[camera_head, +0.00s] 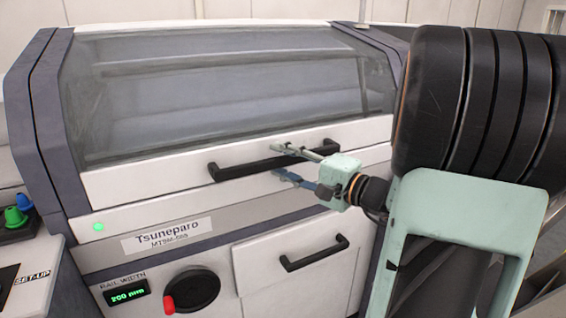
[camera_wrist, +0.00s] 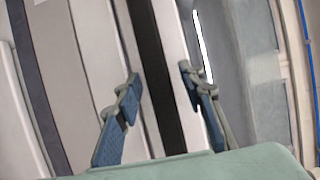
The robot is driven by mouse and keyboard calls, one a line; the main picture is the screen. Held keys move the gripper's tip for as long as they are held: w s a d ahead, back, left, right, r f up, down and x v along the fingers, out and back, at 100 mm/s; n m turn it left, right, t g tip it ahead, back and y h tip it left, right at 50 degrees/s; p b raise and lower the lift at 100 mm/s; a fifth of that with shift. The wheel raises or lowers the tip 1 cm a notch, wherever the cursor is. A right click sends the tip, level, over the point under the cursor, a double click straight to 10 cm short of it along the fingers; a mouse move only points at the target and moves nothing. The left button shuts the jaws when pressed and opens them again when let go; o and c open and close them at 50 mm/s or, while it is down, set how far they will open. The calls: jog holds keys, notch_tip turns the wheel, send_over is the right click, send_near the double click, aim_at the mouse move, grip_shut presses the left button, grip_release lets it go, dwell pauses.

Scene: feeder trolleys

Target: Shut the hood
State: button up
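The hood (camera_head: 130,180) of the machine is a white-framed cover with a large tinted window. It lies lowered over the front, its lower edge close along the white strip below; I cannot tell whether it is fully seated. Its black bar handle (camera_head: 235,170) runs across the white frame. My gripper (camera_head: 280,161) is at the right part of this handle, one finger above it and one below. In the wrist view the handle (camera_wrist: 155,65) passes between the two spread fingers of my gripper (camera_wrist: 160,75), with gaps at both sides.
Below the hood are a green light (camera_head: 98,227), a rail-width display (camera_head: 127,292), a black knob with a red grip (camera_head: 192,291), and a lower panel with its own black handle (camera_head: 314,254). Green and blue buttons (camera_head: 16,215) stand at the left edge.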

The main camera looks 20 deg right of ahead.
jog(key=shift+c, duration=0.4)
grip_shut()
jog(key=s+r+g+p, duration=0.1)
jog(key=s+r+p, duration=0.3)
jog(key=r+p, duration=0.3)
jog(key=shift+r+m+g, duration=0.3)
jog(key=shift+o, duration=0.4)
grip_release()
jog(key=shift+w+f, duration=0.1)
jog(key=shift+d, duration=0.1)
